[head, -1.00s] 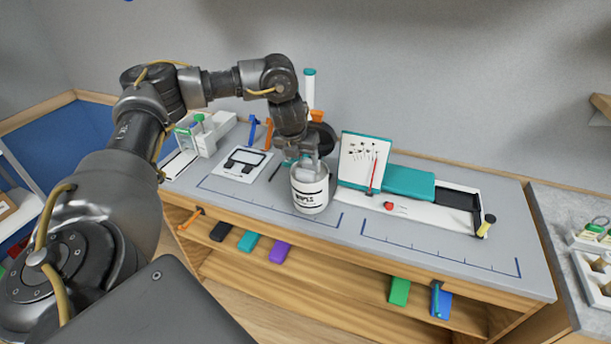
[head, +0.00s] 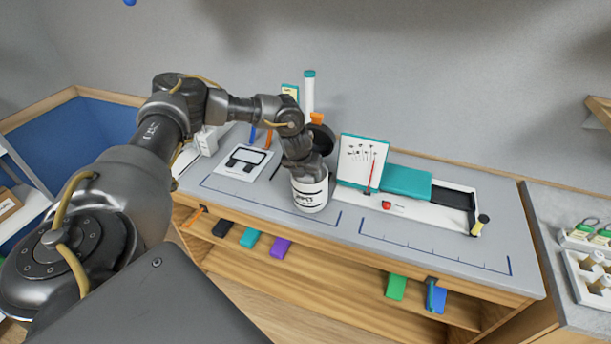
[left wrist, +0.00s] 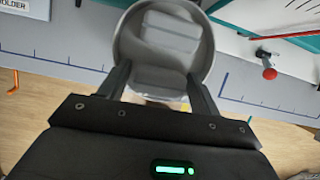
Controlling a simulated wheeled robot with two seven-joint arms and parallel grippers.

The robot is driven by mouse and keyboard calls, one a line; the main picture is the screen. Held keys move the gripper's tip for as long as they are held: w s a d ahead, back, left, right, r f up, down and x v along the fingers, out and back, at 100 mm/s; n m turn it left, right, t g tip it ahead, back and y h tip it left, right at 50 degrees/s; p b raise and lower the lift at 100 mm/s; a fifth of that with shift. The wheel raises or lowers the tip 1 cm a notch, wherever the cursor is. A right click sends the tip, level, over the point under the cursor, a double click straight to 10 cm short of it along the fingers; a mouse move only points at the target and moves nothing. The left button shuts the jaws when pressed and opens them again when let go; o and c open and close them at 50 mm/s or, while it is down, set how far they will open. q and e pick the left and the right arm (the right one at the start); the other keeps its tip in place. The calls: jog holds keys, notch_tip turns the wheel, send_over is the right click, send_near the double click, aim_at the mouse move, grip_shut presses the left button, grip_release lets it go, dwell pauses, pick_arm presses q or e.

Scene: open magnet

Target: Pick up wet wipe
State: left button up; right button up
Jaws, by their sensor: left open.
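A white canister with dark lettering and a grey upper part (head: 310,197) stands on the grey bench. In the left wrist view its round open mouth (left wrist: 207,50) is seen from above, with pale folded material that looks like the wet wipe (left wrist: 165,50) inside. My left gripper (left wrist: 160,76) is open, its two fingers either side of the near part of the mouth. In the head view my left gripper (head: 306,170) hides the canister's top. Whether the fingertips are inside the rim or above it I cannot tell. My right gripper is not in view.
A white card stand (head: 361,155) with a red stick and a teal-lidded tray (head: 407,181) are right of the canister. A teal-capped tube (head: 309,95) stands behind. The bench front is clear.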

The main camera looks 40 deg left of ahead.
pick_arm(q)
jog(key=c, duration=0.7)
jog(key=shift+r, duration=0.15)
jog(key=shift+r, duration=0.3)
notch_tip(320, 180, up, 2)
jog(key=shift+b, duration=0.65)
jog(key=s+d+r+b, duration=0.1)
jog(key=s+d+r, duration=0.1)
jog(key=d+r, duration=0.1)
jog(key=s+d+r+b, duration=0.1)
jog(key=s+d+r, duration=0.2)
jog(key=d, duration=0.1)
jog(key=s+d+r+b, duration=0.2)
jog(key=s+d+r, duration=0.1)
jog(key=d+r, duration=0.1)
jog(key=shift+s+d+r, duration=0.1)
jog(key=shift+s+d, duration=0.1)
jog(key=shift+s, duration=0.05)
